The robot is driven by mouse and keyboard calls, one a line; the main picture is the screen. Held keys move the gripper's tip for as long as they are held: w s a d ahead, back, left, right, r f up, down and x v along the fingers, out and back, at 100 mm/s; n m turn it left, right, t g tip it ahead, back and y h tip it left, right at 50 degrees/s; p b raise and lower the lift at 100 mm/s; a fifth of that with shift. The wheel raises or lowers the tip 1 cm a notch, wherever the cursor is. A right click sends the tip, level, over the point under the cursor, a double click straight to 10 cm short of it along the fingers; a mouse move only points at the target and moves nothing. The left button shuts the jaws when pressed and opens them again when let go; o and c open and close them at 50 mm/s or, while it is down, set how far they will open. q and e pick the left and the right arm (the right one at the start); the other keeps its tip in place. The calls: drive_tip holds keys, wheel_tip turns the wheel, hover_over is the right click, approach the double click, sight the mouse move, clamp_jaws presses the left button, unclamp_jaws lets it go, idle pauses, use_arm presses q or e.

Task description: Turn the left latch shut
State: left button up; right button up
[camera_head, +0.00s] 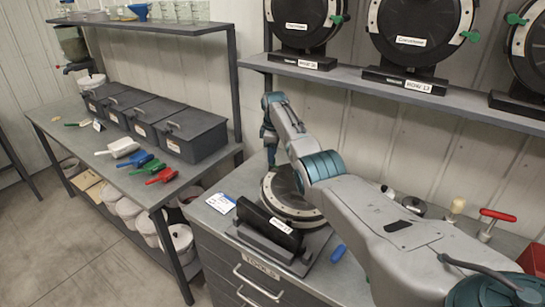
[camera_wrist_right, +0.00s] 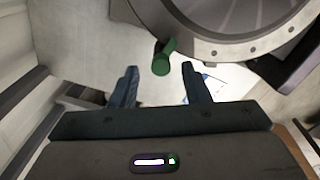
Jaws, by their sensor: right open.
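The seed meter (camera_head: 292,205) stands on the grey bench, its dark round body partly hidden behind my right arm. In the right wrist view its round rim (camera_wrist_right: 240,48) fills the upper right. A green latch (camera_wrist_right: 162,60) sticks out from the lower left of that rim; I cannot make it out in the head view. My right gripper (camera_wrist_right: 159,70) is open, with one finger on each side of the latch's end. The fingers look apart from it, and I see no contact. My left gripper is not in view.
More seed meters (camera_head: 412,30) with green latches stand on the shelf (camera_head: 380,78) above. A white card (camera_head: 221,203) and a blue item (camera_head: 338,253) lie beside the meter. A red-handled tool (camera_head: 497,215) stands at right. Scoops and grey bins (camera_head: 190,137) fill the left bench.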

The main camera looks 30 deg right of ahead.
wheel_tip(320, 180, up, 9)
drive_tip(key=b, duration=0.3)
drive_tip(key=shift+s, duration=0.4)
